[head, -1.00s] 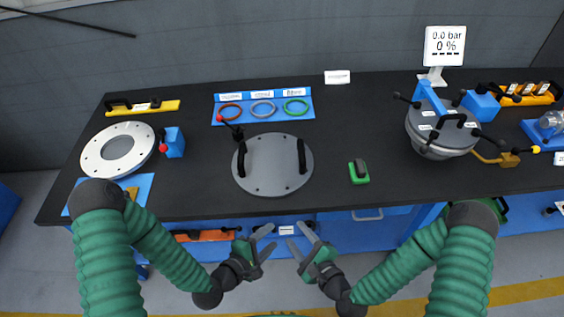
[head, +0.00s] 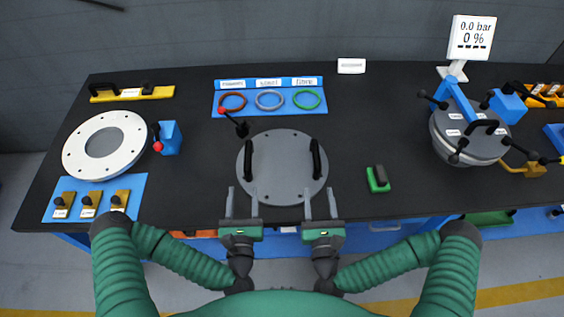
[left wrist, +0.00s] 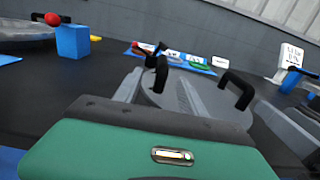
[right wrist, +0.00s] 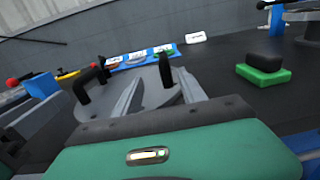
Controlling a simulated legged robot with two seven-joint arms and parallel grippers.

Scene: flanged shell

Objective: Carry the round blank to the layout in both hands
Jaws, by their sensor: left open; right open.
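The round blank (head: 283,178) is a grey disc with small holes near its rim and two upright black handles, a left one (head: 248,160) and a right one (head: 316,158). It lies flat near the front edge of the black bench. My left gripper (head: 242,196) is open and empty, its fingers pointing at the blank just short of the left handle. My right gripper (head: 320,196) is open and empty, just short of the right handle. The blank also shows beyond the fingers in the left wrist view (left wrist: 212,102) and right wrist view (right wrist: 150,88). I cannot tell which item is the layout.
A white ring-shaped flange (head: 76,150) lies left, beside a blue block (head: 170,138). A blue tray (head: 268,84) with three coloured rings is behind the blank. A green block (head: 378,180) stands right; a lidded grey vessel (head: 468,140) is farther right.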

